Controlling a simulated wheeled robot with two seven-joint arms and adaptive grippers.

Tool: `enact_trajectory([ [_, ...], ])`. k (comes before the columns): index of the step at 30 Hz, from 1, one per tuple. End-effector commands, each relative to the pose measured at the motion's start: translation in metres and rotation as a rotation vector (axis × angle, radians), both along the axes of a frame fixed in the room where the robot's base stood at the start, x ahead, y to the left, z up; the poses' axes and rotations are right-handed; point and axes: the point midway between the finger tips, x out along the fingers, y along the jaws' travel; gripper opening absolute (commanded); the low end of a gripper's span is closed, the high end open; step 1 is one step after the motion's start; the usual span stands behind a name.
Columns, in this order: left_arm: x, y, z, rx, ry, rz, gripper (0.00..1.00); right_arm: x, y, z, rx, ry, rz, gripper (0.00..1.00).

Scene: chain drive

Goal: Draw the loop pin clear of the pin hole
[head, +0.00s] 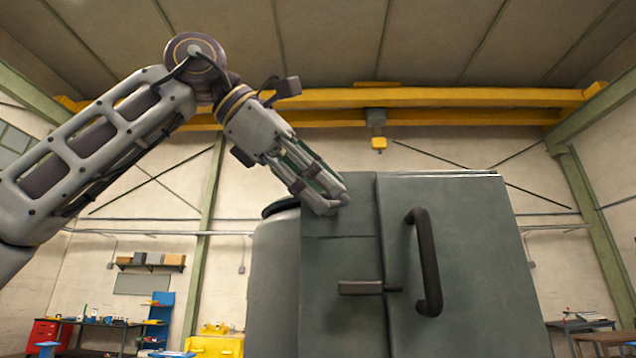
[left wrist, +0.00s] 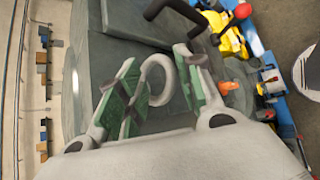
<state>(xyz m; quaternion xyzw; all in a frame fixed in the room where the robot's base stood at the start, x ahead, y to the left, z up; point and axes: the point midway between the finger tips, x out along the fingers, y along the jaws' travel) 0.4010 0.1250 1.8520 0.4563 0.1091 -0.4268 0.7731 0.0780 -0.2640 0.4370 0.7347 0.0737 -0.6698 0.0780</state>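The loop pin (left wrist: 157,80) shows in the left wrist view as a pale grey ring standing against the grey-green guard. Its shank and the pin hole are hidden. My left gripper (left wrist: 156,62) has its two green-padded fingers on either side of the ring, apart from each other. I cannot tell whether a finger touches the ring. In the head view my left gripper (head: 328,203) is at the upper left of the guard (head: 465,240), and the pin cannot be made out there. My right gripper is in neither view.
The guard carries a dark bar handle (head: 428,265) and a small latch bar (head: 360,287), to the right of and below my left gripper. A grey rounded housing (head: 277,270) stands at its left. Workbenches and a yellow crane beam (head: 480,97) are far behind.

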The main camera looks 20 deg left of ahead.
Motion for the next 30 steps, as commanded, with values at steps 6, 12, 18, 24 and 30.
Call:
enact_trajectory([
  [6,0.0002,0.0003,0.0000,0.001,0.000,0.001,0.03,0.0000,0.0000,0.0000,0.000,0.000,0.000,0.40],
  [12,0.0007,0.0009,-0.0002,0.000,0.002,0.002,0.00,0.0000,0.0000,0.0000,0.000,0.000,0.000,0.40],
  [18,0.0014,0.0016,-0.0002,-0.001,0.001,0.003,0.00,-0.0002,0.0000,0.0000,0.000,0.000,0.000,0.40],
  [24,0.0002,0.0018,-0.0001,-0.001,0.001,0.005,0.00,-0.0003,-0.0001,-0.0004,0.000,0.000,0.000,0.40],
  [30,-0.0054,0.0000,-0.0002,-0.001,0.001,0.004,0.00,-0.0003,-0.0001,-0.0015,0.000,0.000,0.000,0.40],
])
